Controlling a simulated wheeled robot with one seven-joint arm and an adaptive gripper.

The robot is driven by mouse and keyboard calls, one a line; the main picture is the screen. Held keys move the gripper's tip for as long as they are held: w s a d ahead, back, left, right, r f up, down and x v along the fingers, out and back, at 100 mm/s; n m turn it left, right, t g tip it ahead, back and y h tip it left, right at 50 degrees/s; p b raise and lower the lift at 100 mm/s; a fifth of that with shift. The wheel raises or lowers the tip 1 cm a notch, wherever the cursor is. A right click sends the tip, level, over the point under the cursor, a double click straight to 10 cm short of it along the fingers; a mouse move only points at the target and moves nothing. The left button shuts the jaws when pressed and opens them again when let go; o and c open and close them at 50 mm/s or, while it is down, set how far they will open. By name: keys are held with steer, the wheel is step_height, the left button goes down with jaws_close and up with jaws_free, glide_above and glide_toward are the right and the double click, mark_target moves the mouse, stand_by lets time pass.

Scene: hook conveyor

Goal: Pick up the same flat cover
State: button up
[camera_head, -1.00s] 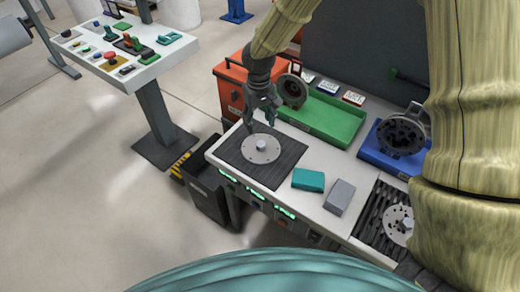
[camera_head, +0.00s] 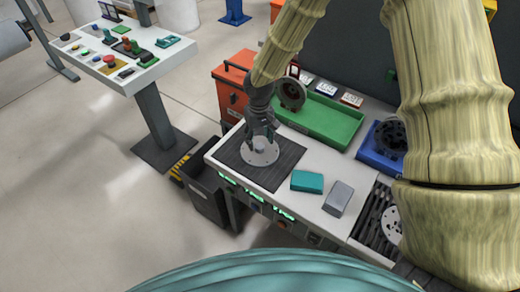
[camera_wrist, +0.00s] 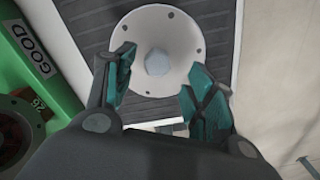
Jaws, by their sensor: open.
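The flat cover (camera_head: 257,156) is a pale round disc with small holes near its rim and a raised hexagonal knob in the middle. It lies flat on a dark ribbed mat (camera_head: 285,165) on the workbench. My gripper (camera_head: 262,139) is just above it, pointing down, and hides part of the disc in the head view. In the wrist view my open gripper (camera_wrist: 158,85) has its teal-padded fingers apart, one on each side below the knob. The cover (camera_wrist: 155,28) shows between and beyond the fingertips. I cannot tell whether they touch it.
A green tray (camera_head: 345,128) marked GOOD in the wrist view is behind the mat. A blue tray (camera_head: 371,158) with a dark round part is further right. A teal block (camera_head: 307,181) and a grey block (camera_head: 338,198) lie right of the mat. Another disc (camera_head: 392,225) is on the conveyor.

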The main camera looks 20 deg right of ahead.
mark_target(260, 147)
steer(key=shift+d+f+p, duration=0.15)
steer(key=shift+f+p, duration=0.55)
steer(key=shift+f, duration=1.4)
jaws_close()
